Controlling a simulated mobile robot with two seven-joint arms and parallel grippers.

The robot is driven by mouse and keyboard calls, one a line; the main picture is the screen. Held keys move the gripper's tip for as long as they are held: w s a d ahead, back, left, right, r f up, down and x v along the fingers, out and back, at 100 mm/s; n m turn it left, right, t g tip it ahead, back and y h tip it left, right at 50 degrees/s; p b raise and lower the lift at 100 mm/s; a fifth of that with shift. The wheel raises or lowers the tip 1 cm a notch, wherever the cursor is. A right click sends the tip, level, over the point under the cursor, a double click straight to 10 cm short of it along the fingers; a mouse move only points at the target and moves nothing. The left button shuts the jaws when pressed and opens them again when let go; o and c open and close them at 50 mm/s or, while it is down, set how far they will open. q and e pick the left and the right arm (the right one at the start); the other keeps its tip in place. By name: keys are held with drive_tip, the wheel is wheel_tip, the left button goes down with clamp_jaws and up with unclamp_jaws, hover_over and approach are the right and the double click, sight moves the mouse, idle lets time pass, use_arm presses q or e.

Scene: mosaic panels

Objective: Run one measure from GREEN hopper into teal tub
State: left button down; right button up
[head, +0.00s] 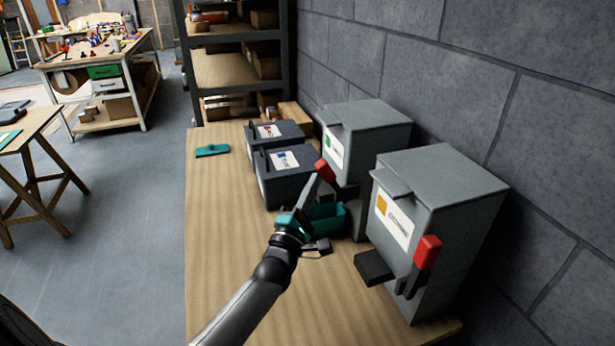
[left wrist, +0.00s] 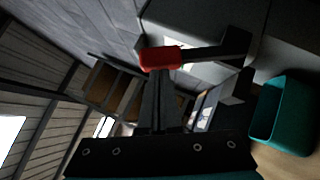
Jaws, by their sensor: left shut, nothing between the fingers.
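The GREEN hopper (head: 375,113) is a grey box with a green-marked label, standing against the wall. Its lever has a red grip (head: 325,171), which also shows in the left wrist view (left wrist: 160,58) on a dark bar. My left gripper (head: 315,184) is shut and empty, its fingertips right at the red grip. In the left wrist view the shut fingers (left wrist: 163,85) point at the grip; I cannot tell whether they touch it. The teal tub (head: 325,217) stands below, behind my wrist and partly hidden by it; it also shows in the left wrist view (left wrist: 283,115). My right gripper is out of view.
A nearer grey hopper (head: 440,190) with an orange label and its own red lever (head: 428,252) stands to the right. Two dark bins (head: 272,138) (head: 290,175) stand to the left. A flat teal piece (head: 212,150) lies on the wooden bench (head: 222,230), whose left side is clear.

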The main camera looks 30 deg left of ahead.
sight(331, 169)
use_arm(q)
drive_tip(key=r+m+p, duration=0.1)
drive_tip(key=w+d+r+m+g+p, duration=0.1)
drive_tip(key=p, duration=0.1)
drive_tip(key=shift+w+r+g+h, duration=0.1)
drive_tip(key=shift+g+h, duration=0.2)
drive_tip(key=shift+h, duration=0.1)
drive_tip(key=shift+w+d+r, duration=0.15)
drive_tip(key=shift+w+d, duration=0.1)
drive_tip(key=shift+w+d+r+p, duration=0.25)
drive_tip(key=shift+w+d+p, duration=0.15)
drive_tip(key=shift+w, duration=0.1)
drive_tip(key=shift+w+d+r, duration=0.35)
drive_tip(key=shift+w+d, duration=0.25)
drive_tip(key=shift+w, duration=0.1)
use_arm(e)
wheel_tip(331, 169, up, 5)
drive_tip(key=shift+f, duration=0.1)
use_arm(q)
drive_tip(key=shift+d+r, duration=0.1)
drive_tip(key=shift+r, duration=0.05)
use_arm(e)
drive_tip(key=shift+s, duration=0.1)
